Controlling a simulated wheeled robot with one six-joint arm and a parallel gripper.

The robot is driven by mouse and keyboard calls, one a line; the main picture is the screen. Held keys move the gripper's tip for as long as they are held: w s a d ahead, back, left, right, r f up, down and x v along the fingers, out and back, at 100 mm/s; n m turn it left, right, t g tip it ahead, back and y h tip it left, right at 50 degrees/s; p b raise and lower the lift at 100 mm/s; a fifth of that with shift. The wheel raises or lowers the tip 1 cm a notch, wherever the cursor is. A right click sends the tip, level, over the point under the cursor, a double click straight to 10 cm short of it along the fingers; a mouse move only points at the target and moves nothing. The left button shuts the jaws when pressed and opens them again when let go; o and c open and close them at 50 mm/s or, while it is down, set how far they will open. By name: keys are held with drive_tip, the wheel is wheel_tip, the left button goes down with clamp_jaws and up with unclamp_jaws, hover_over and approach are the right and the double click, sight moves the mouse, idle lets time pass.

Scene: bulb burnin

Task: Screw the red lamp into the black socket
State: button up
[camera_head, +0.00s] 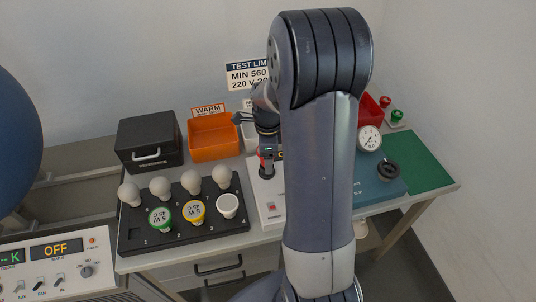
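My gripper (267,150) points down over the white box (269,197) in the middle of the table, partly hidden by my own arm. A small red part (265,155) shows at its lower end. I cannot tell whether it is the red lamp or part of the gripper. A dark upright piece (266,170) stands just below it on the white box. It may be the black socket, but the view is too small and too covered to tell. Whether the fingers are open or shut does not show.
A black tray (235,228) at front left holds several white bulbs and lamps with green, yellow and white ends. A black case (148,138) and an orange bin (213,139) stand behind it. A teal unit with a gauge (369,138) is right. The green mat (425,165) has free room.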

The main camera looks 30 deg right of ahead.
drive_tip(key=n, duration=0.5)
drive_tip(key=shift+n, duration=0.3)
drive_tip(key=n, duration=0.4)
drive_tip(key=shift+w, duration=0.15)
drive_tip(key=n, duration=0.5)
drive_tip(key=shift+n, duration=0.3)
drive_tip(key=n, duration=0.5)
drive_tip(key=shift+w, duration=0.15)
